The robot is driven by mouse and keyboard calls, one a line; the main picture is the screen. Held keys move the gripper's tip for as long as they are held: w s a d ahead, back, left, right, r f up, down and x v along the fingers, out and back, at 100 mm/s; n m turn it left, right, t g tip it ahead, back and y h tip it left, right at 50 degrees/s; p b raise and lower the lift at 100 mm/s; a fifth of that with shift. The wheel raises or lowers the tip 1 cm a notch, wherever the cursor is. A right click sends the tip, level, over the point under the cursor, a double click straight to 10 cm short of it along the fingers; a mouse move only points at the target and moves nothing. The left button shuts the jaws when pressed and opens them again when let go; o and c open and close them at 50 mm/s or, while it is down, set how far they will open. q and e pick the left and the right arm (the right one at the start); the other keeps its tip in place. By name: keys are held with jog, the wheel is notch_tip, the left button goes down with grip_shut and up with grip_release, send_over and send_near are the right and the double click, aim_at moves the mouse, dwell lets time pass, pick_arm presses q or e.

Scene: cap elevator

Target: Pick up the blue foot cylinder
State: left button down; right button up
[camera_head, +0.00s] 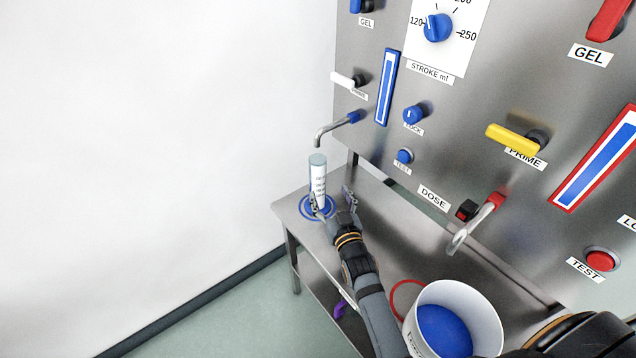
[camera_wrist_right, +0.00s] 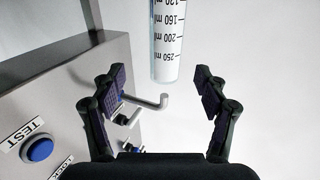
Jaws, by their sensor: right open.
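The clear measuring cylinder (camera_head: 318,175) with a printed scale stands upright on a blue-and-white ringed spot (camera_head: 305,213) at the left end of the steel table. It also shows in the right wrist view (camera_wrist_right: 167,45), where its scale reads up to 250 ml. Its foot is partly hidden behind my gripper in the head view. My right gripper (camera_head: 331,200) is open, low beside the cylinder. In the wrist view the fingers (camera_wrist_right: 160,78) are spread with clear gaps either side of the cylinder; I cannot tell whether it lies between the tips or just beyond. My left gripper is not in view.
A bent metal spout (camera_head: 333,130) hangs just above the cylinder. The steel panel (camera_head: 455,95) with knobs, levers and buttons rises behind the table. A white bucket with blue inside (camera_head: 430,300) stands at lower right. The white wall side at left is free.

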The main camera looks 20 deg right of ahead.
aim_at(320, 178)
jog(key=shift+w+a+r+b, duration=0.15)
jog(key=shift+w+b, duration=0.3)
jog(key=shift+w, duration=2.25)
jog(key=w, duration=0.4)
jog(key=shift+a+b, duration=0.15)
jog(key=shift+b, duration=0.25)
jog(key=shift+w, duration=0.35)
jog(key=shift+s+r, duration=0.1)
jog(key=shift+s, duration=0.05)
jog(key=shift+c, duration=0.6)
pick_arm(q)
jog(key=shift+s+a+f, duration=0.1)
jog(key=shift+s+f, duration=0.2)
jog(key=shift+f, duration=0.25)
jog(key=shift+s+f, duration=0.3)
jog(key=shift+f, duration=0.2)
pick_arm(e)
grip_shut()
